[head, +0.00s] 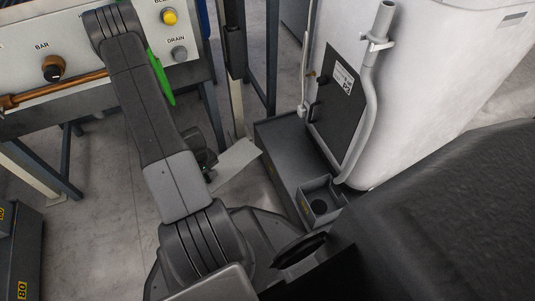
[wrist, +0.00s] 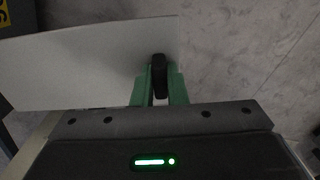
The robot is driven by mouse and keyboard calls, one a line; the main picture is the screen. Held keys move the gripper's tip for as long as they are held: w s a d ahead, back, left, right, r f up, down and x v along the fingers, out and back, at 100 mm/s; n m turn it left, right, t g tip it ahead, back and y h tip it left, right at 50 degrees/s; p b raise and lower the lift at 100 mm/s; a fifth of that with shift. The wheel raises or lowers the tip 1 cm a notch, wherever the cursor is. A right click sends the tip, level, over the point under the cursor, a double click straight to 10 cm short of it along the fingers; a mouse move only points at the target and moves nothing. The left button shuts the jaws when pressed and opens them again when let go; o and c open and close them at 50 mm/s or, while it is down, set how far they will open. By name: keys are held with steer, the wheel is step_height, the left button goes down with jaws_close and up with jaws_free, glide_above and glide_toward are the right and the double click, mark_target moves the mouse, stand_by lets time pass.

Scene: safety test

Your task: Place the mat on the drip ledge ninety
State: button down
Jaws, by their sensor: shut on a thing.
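The mat is a thin pale grey sheet (head: 236,162), seen just right of my arm in the head view. In the wrist view the mat (wrist: 75,65) spreads to the left of the fingers, with bare floor beyond it. My gripper (wrist: 158,80) has green fingers closed on a small dark piece at the mat's right end. In the head view my gripper (head: 208,163) is mostly hidden behind my arm. A dark grey ledge (head: 275,150) runs under the white tank, right of the mat and apart from it.
The white tank (head: 430,70) has a dark door (head: 335,108) and a pipe (head: 368,110). A square drain box (head: 320,198) sits on the ledge's near part. A dark box marked 80 (head: 22,260) stands at lower left. A control panel (head: 90,35) is at upper left.

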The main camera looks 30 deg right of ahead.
mark_target(237, 170)
steer(key=d+p, duration=0.2)
steer(key=d, duration=0.1)
steer(key=s+d+p, duration=0.1)
steer(key=d+p, duration=0.2)
steer(key=d, duration=0.1)
steer(key=d+p, duration=0.2)
steer(key=d, duration=0.2)
steer(key=shift+s+d+r+p, duration=0.15)
steer(key=shift+d+r+p, duration=0.1)
steer(key=shift+r+p, duration=0.15)
steer(key=s+d+f+p, duration=0.1)
steer(key=d, duration=1.1)
steer(key=shift+s+f, duration=0.15)
steer(key=shift+f, duration=0.05)
steer(key=shift+f, duration=0.2)
steer(key=c, duration=1.5)
jaws_free()
steer(key=shift+r, duration=0.1)
steer(key=shift+o, duration=0.2)
